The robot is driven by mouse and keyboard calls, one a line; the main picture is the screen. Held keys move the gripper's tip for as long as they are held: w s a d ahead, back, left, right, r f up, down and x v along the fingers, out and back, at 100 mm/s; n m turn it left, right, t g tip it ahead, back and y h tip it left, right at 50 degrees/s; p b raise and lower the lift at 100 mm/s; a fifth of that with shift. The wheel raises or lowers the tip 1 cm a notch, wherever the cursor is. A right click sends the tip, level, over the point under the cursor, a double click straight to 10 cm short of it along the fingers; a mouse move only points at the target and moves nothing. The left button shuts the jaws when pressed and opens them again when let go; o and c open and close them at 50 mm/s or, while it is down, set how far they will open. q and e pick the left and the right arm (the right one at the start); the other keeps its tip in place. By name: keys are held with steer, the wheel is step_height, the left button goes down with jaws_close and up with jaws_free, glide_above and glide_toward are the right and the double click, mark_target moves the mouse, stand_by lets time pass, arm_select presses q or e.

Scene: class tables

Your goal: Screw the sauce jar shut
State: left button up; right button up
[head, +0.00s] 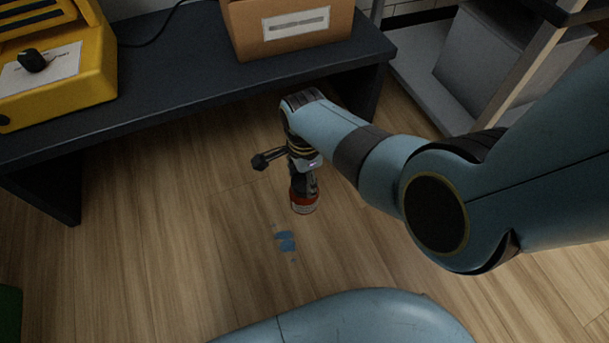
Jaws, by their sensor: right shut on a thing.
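My right gripper (304,184) points down over the floor in front of the dark table. It is shut on a small round red thing (303,200) with a pale lower edge. I cannot tell whether this is the sauce jar or only its lid, because the fingers and wrist hide its upper part. It appears to hang in the air, clear of the table. No other jar or lid shows. My left gripper is not in view.
The dark table (175,75) runs across the back. A yellow machine with a black knob (55,65) stands at its left and a cardboard box (285,35) near its right end. A grey shelf unit (425,75) stands at the right. A blue mark (285,241) lies on the wooden floor.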

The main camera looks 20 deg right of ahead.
steer(key=m, duration=0.4)
steer(key=shift+m, duration=0.3)
steer(key=o, duration=1)
steer(key=n+p, duration=0.1)
steer(key=n, duration=0.1)
steer(key=shift+w+r+n, duration=0.1)
steer(key=shift+r+n, duration=0.05)
steer(key=shift+n, duration=0.95)
steer(key=c, duration=1)
steer(key=m, duration=0.3)
steer(key=shift+m, duration=0.8)
